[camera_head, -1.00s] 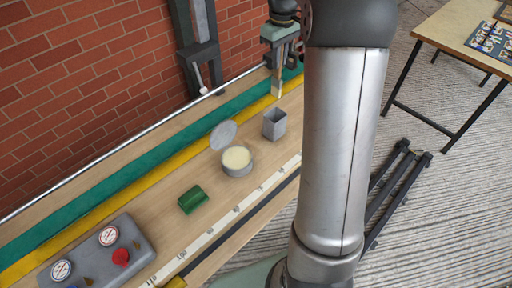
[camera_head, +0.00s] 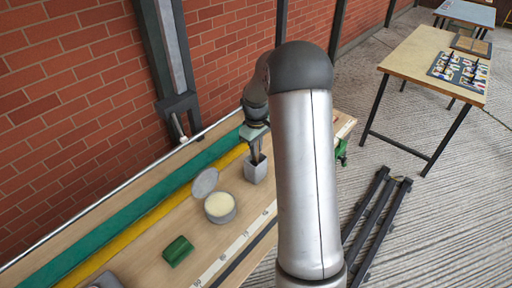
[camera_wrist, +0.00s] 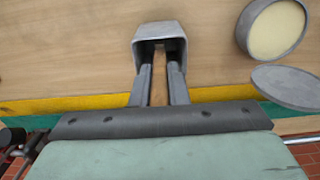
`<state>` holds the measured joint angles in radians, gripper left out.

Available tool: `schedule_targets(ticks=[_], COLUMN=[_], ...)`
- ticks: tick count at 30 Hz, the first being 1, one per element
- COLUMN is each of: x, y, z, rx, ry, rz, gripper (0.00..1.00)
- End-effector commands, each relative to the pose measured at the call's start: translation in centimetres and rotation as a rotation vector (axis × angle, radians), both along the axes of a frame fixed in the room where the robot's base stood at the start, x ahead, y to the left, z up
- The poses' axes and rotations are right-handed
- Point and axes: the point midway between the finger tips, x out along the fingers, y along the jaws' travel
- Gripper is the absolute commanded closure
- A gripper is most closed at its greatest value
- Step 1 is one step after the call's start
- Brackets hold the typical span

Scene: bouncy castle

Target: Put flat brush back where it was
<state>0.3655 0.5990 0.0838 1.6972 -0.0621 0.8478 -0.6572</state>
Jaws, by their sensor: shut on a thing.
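My gripper (camera_head: 257,154) is above the grey square pot (camera_head: 250,173) on the wooden bench, pointing down at its mouth. In the wrist view the gripper (camera_wrist: 160,72) is shut on the flat brush (camera_wrist: 159,85), a pale wooden strip between the two dark fingers. The fingertips reach to the rim of the pot (camera_wrist: 160,27). The pot looks upright.
An open round tin of cream paste (camera_head: 220,207) with its tilted lid (camera_head: 205,183) stands close to the pot. A green block (camera_head: 178,250) lies nearer on the bench. A brick wall (camera_head: 80,100) runs behind. A side table (camera_head: 415,65) stands far right.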

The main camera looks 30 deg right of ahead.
Motion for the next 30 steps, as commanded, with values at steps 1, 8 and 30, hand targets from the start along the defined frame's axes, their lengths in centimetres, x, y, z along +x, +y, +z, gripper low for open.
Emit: schedule_targets(ticks=[1,8,30], x=[0.0,0.0,0.1], y=[0.0,0.0,0.0], z=[-0.4,-0.7,0.5], rx=[0.0,-0.001,-0.001], ry=[0.0,-0.001,-0.005], rz=[0.0,0.0,0.0], gripper=[1.0,1.0,0.64])
